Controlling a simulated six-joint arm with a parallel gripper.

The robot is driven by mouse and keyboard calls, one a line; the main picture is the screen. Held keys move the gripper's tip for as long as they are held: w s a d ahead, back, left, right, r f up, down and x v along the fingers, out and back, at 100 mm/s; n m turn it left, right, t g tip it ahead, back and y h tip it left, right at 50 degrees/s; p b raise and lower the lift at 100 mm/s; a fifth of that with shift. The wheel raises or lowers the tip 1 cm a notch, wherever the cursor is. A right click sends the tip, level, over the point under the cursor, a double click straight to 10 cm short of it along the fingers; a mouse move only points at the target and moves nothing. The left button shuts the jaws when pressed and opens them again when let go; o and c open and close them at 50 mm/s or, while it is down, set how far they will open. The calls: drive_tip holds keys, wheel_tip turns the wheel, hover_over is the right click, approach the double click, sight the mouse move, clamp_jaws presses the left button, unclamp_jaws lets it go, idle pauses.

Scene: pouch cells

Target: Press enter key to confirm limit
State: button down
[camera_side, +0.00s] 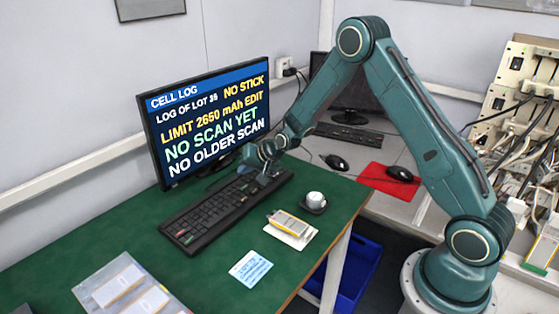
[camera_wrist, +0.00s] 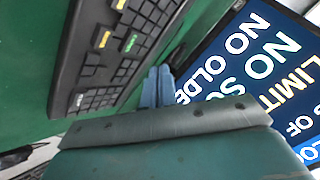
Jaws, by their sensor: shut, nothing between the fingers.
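The black keyboard (camera_side: 222,205) lies on the green desk below the monitor (camera_side: 205,120). The screen is headed "CELL LOG" and has a yellow line "LIMIT 2650 mAh EDIT". My gripper (camera_side: 268,176) is at the keyboard's right end, near its back edge. In the wrist view my gripper (camera_wrist: 158,78) is shut and empty, its tips beside the keyboard (camera_wrist: 115,60) on the monitor side. Several keys there have green, yellow or orange marks. I cannot tell which is enter, nor whether the tips touch anything.
In front of the keyboard are a yellow-and-white device (camera_side: 289,224), a small white round item on a dark base (camera_side: 315,201) and a printed card (camera_side: 250,268). A clear tray (camera_side: 132,288) with pale pouches lies front left. The monitor stands close behind my gripper.

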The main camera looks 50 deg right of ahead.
drive_tip(key=shift+f, duration=1.7)
drive_tip(key=shift+f, duration=0.85)
idle(2.0)
drive_tip(key=shift+r, duration=0.85)
drive_tip(key=shift+r, duration=0.15)
drive_tip(key=shift+r, duration=2.35)
